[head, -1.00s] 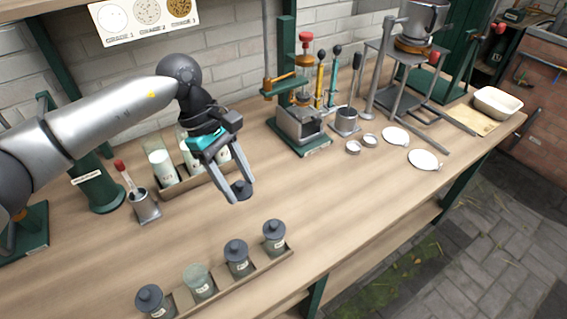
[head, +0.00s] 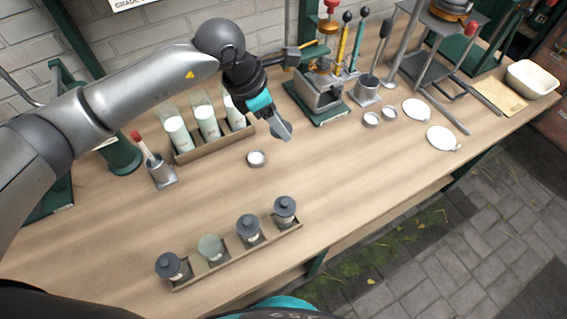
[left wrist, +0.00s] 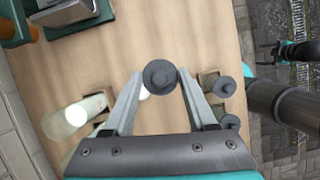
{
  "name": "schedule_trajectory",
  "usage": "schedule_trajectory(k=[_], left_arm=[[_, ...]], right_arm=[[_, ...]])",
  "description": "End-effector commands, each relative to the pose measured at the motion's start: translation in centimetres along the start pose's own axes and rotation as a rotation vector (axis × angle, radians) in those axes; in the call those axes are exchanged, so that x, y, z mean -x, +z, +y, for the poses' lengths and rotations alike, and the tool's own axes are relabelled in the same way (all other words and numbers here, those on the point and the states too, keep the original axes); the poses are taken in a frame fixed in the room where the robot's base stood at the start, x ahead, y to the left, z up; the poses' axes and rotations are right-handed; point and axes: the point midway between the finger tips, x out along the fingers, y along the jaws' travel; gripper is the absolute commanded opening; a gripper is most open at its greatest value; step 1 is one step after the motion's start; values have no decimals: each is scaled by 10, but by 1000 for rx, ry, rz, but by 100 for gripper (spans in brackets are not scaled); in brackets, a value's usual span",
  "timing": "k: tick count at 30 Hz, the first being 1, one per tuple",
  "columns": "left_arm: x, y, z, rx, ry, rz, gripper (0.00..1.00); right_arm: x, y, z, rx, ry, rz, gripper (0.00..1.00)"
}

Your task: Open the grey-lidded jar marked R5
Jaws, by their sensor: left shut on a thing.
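My left gripper (head: 283,130) is shut on a grey lid with a round knob, raised above the table. The lid (left wrist: 160,76) shows clearly between the fingertips in the left wrist view (left wrist: 158,78). In the head view the fingers largely hide it. At the front, a tray row holds a glass jar without a lid (head: 211,248) between grey-lidded jars: one at left (head: 169,266) and two at right, near (head: 248,229) and far (head: 285,210). Their labels are too small to read, so I cannot tell which is R5.
A small white-topped dish (head: 257,158) stands on the table below my left gripper. Behind it are a rack (head: 186,157) of white-filled glasses, a metal cup with a red-tipped tool (head: 161,174) and a green-based press (head: 318,112). The table's middle is largely clear.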

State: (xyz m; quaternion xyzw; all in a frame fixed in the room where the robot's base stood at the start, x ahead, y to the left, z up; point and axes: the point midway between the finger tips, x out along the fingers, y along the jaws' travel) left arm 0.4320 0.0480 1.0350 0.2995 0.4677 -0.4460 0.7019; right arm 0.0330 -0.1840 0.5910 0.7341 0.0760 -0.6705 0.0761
Motion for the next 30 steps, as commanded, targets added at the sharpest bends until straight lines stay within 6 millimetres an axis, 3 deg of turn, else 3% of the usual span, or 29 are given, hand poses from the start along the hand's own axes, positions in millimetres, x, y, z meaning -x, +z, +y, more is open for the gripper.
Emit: schedule_trajectory(k=[3, 18, 30], left_arm=[[-28, -12, -1, -1, -3, 2, 0], [-115, -48, -1, -2, -4, 2, 0], [-143, -59, -1, -2, -2, 1, 0]], right_arm=[[-21, 3, 1, 1, 2, -1, 85], [-86, 9, 4, 0, 7, -1, 85], [-107, 10, 5, -1, 8, 0, 85]])
